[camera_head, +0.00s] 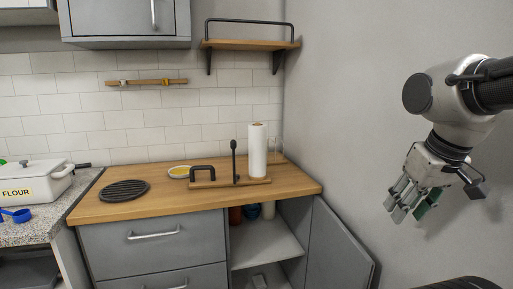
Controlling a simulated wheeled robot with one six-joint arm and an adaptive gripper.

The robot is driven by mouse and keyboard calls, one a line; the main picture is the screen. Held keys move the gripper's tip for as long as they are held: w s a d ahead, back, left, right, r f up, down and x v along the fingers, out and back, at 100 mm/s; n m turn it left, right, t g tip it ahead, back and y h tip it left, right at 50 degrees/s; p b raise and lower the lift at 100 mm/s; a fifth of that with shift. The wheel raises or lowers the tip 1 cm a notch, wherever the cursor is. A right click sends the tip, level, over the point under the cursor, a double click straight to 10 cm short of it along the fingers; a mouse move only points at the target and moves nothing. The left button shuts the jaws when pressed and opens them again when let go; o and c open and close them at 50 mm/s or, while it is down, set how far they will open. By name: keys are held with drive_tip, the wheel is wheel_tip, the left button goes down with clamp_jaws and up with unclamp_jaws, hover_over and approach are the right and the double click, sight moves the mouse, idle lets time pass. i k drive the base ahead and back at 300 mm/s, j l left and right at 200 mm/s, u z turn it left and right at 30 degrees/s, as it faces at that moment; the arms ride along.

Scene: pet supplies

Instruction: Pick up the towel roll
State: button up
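The towel roll (258,150) is a tall white cylinder standing upright at the back right of the wooden countertop, on or right behind a small wooden board. My gripper (402,212) hangs at the right, in front of the grey wall, well apart from the roll and pointing down. Its fingers look spread with nothing between them, though they are small in this view.
A dark tap-like post (235,163) and a black handle (203,173) stand left of the roll. A clear glass (276,150) is behind it. A shelf (250,44) hangs above. An open cabinet door (340,250) juts out below the counter's right end.

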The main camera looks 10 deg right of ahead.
sight(258, 134)
drive_tip(key=i+j+z, duration=0.2)
drive_tip(key=i+j, duration=0.8)
drive_tip(key=i, duration=0.15)
drive_tip(key=i+j+z, duration=0.15)
drive_tip(key=i, duration=0.15)
